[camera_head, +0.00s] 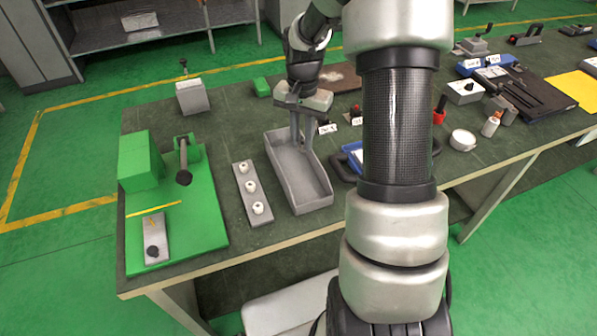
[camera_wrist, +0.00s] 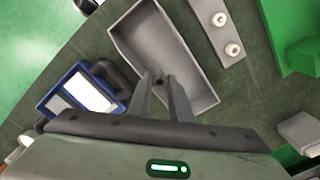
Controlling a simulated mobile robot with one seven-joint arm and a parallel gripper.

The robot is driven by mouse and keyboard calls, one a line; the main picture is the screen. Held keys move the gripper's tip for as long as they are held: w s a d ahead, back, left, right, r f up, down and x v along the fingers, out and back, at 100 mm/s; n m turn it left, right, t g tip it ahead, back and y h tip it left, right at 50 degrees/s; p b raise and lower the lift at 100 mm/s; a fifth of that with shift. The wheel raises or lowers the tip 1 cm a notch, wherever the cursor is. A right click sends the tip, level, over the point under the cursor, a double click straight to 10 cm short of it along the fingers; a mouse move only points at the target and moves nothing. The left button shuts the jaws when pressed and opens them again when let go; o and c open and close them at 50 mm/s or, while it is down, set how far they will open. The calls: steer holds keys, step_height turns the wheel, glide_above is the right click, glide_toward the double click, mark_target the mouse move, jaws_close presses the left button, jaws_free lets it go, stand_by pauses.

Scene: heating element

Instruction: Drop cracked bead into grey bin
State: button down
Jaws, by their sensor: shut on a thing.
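My gripper (camera_head: 301,142) is over the far end of the grey bin (camera_head: 322,204), pointing down. In the wrist view the fingertips of my gripper (camera_wrist: 160,84) are over the bin's grey floor, with the grey bin (camera_wrist: 122,32) around them in the picture. A small dark thing (camera_wrist: 159,79) shows between the fingertips, most likely the cracked bead; its crack is too small to make out. The fingers are shut on it. The bin's floor looks otherwise empty.
A grey strip with three white beads (camera_head: 252,190) lies left of the bin. A green fixture (camera_head: 180,215) stands farther left. A blue-framed device (camera_head: 350,158) is close on the bin's right. A grey box (camera_head: 192,97) stands behind.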

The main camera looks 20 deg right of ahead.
step_height(320, 180, down, 4)
steer(key=shift+f+b, duration=0.15)
steer(key=shift+b, duration=1)
steer(key=c, duration=1.5)
jaws_free()
steer(key=shift+c, duration=0.2)
step_height(320, 180, up, 18)
steer(key=p, duration=0.1)
steer(key=shift+f, duration=0.25)
